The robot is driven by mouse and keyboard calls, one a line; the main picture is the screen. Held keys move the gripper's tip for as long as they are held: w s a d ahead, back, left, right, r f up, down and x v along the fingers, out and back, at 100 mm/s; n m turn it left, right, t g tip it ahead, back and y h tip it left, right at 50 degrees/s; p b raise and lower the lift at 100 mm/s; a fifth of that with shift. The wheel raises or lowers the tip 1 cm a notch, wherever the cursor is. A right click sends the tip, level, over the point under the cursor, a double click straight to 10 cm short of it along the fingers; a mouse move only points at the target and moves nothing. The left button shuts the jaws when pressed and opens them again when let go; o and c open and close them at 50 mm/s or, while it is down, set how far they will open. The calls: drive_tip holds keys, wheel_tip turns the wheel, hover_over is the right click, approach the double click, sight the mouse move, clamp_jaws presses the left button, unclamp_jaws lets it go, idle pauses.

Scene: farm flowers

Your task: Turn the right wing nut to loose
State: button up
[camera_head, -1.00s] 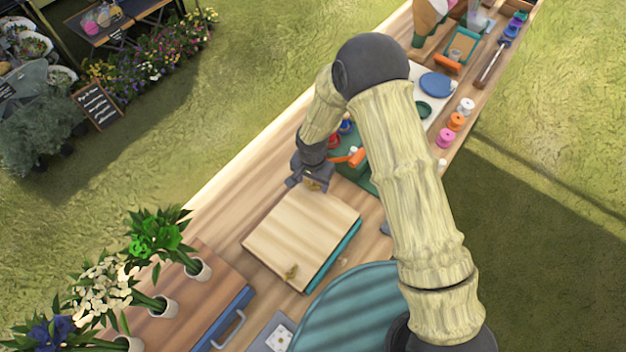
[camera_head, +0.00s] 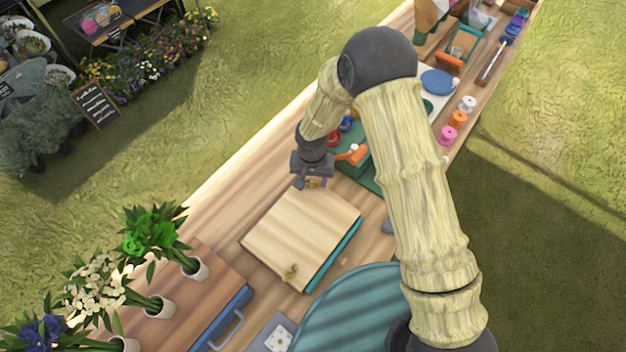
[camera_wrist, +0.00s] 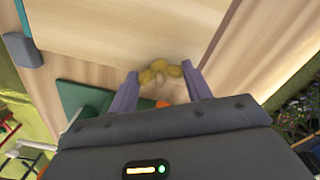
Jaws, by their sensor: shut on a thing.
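A flat wooden flower press (camera_head: 300,235) with a teal edge lies on the bench in the head view. A brass wing nut (camera_head: 291,271) sits at its near corner. The other brass wing nut (camera_wrist: 160,74) is at the far end of the board, between my two fingers in the wrist view. My gripper (camera_head: 313,182) points down over that far end and is shut on this wing nut. In the head view my gripper partly hides the nut. The nut's thread is hidden.
A green base with an orange handle (camera_head: 352,154) stands close behind my gripper. A wooden box with a blue drawer (camera_head: 228,318) and potted flowers (camera_head: 196,268) is at the lower left. A round teal surface (camera_head: 348,310) lies in front.

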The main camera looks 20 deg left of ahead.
drive_tip(key=n+b, duration=0.2)
drive_tip(key=n, duration=0.3)
drive_tip(key=shift+f+n, duration=0.15)
drive_tip(key=shift+n, duration=0.15)
drive_tip(key=n+b, duration=0.1)
drive_tip(key=n, duration=1)
drive_tip(key=shift+n, duration=0.4)
drive_tip(key=n+p, duration=0.1)
drive_tip(key=n, duration=0.5)
drive_tip(key=n+p, duration=0.2)
drive_tip(key=n, duration=0.4)
drive_tip(key=shift+n, duration=0.3)
drive_tip(key=n+p, duration=0.1)
drive_tip(key=n, duration=0.1)
drive_tip(key=n+p, duration=0.1)
drive_tip(key=n, duration=0.2)
drive_tip(key=shift+r+n+p, duration=0.2)
drive_tip(key=shift+n+p, duration=0.1)
drive_tip(key=shift+p, duration=0.05)
drive_tip(key=n+p, duration=0.2)
drive_tip(key=n, duration=0.4)
drive_tip(key=shift+p, duration=0.3)
drive_tip(key=n+p, duration=0.2)
drive_tip(key=n, duration=0.4)
drive_tip(key=shift+f, duration=0.1)
drive_tip(key=shift+n, duration=0.3)
